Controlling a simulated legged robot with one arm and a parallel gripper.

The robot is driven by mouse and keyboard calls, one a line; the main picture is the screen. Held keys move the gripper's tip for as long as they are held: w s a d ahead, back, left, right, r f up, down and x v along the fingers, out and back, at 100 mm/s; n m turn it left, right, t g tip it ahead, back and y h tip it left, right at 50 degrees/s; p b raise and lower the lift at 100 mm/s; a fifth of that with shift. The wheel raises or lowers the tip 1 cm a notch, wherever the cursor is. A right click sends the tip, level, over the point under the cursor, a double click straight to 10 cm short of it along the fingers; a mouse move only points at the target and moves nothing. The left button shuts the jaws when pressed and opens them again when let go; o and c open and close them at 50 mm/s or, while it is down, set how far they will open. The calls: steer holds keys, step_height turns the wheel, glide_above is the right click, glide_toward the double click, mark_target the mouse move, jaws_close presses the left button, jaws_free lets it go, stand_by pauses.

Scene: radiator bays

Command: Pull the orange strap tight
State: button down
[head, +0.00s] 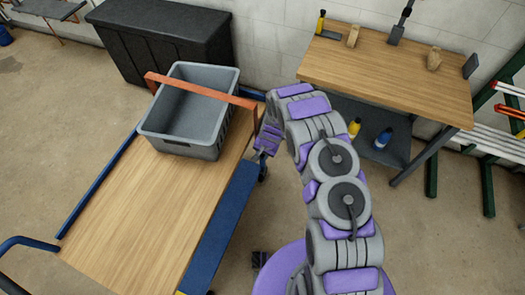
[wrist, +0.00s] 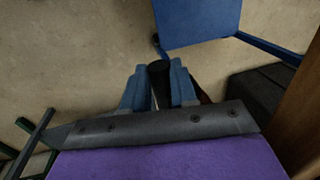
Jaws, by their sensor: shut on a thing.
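The orange strap (head: 205,88) runs across the top of a grey crate (head: 180,138) and stretches past both its sides. Its right end hangs down beside the cart, close to my gripper (head: 262,154). In the wrist view my gripper (wrist: 160,88) has its two blue fingers closed around a dark, round-ended handle (wrist: 158,72). A small reddish strip shows beside the right finger. I cannot see how the handle joins the strap.
The crate stands on a wood-topped cart (head: 130,215) with blue rails. A black chest (head: 160,38) is behind it. A workbench (head: 390,75) with tools and bottles stands at right, near a green rack (head: 488,175).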

steer(key=shift+s+f, duration=0.2)
steer(key=shift+f, duration=0.1)
steer(key=c, duration=1.1)
jaws_free()
steer(key=shift+w+f, duration=0.15)
steer(key=shift+o, duration=1)
steer(key=shift+a, duration=0.1)
steer(key=shift+r, duration=0.3)
steer(key=s+d+r+p, duration=0.1)
steer(key=d+r+p, duration=0.1)
steer(key=r, duration=1.4)
steer(key=shift+d+r, duration=0.3)
steer(key=shift+d, duration=0.3)
